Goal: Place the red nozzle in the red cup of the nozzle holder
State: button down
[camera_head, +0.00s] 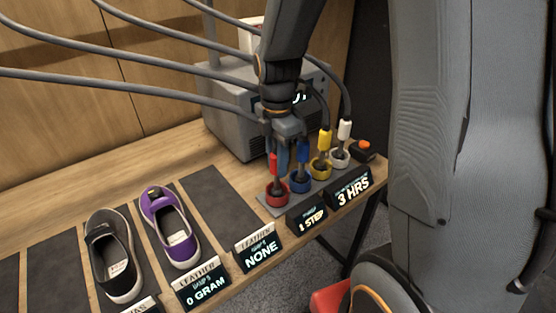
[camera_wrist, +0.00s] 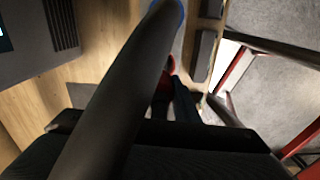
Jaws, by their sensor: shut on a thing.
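The red nozzle (camera_head: 273,163) is upright with its lower end at the mouth of the red cup (camera_head: 277,195). I cannot tell whether it rests on the cup's bottom. My gripper (camera_head: 281,158) points down over the holder and is shut on the red nozzle. In the wrist view my gripper (camera_wrist: 176,98) is partly hidden by a thick dark hose, and some red shows by the fingertips. The nozzle holder (camera_head: 266,202) is a grey strip. The blue nozzle (camera_head: 303,153) stands in the blue cup (camera_head: 300,184), close beside my fingers.
The yellow nozzle (camera_head: 324,140) and white nozzle (camera_head: 345,130) stand in their cups farther right. A grey machine (camera_head: 232,125) stands behind, with hoses overhead. Signs (camera_head: 262,250) line the front edge. A purple sneaker (camera_head: 170,228) and dark sneaker (camera_head: 112,255) lie left.

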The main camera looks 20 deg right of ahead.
jog(key=c, duration=1.4)
grip_release()
jog(key=shift+f, duration=0.1)
notch_tip(320, 180, up, 12)
jog(key=shift+r+b, duration=0.15)
jog(key=shift+b, duration=1.1)
